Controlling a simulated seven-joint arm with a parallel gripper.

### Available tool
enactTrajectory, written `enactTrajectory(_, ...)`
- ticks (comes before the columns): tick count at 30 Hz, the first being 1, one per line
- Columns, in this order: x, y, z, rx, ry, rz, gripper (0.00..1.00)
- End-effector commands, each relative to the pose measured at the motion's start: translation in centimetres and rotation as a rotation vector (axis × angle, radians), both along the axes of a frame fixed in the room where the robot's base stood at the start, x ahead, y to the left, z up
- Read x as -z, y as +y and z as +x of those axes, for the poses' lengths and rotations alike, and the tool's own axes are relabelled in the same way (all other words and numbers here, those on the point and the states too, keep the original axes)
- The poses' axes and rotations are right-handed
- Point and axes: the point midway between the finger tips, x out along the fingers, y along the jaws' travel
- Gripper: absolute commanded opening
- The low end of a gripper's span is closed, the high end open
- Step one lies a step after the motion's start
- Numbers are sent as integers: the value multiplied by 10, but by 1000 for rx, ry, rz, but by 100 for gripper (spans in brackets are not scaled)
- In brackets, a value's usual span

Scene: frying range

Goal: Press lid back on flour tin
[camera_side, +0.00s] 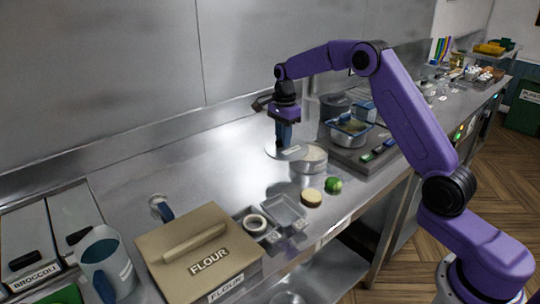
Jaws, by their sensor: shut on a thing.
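My gripper (284,143) points down over the counter, shut on a pale, thin disc that looks like a round lid (273,153). The gripper hides part of the disc. Just right of it stands a round metal tin (308,168) with pale contents showing at the top; its open top is beside the disc, and I cannot tell if they touch. A tan box (197,240) marked FLOUR sits at the front left, with a handled cover on it.
Near the tin are a green lime (333,185) and a small round brown-edged piece (312,198). Small metal trays (284,212) sit beside the box. The counter (190,165) left of my gripper is clear.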

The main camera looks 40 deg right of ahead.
Motion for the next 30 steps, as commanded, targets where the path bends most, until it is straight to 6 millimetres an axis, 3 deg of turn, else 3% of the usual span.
enactTrajectory(3,-17,-39,-2,15,-2,0,0)
enactTrajectory(10,-37,-84,-10,22,-1,0,0)
enactTrajectory(17,-35,-92,-12,23,2,0,0)
enactTrajectory(30,1,-91,-12,23,3,0,0)
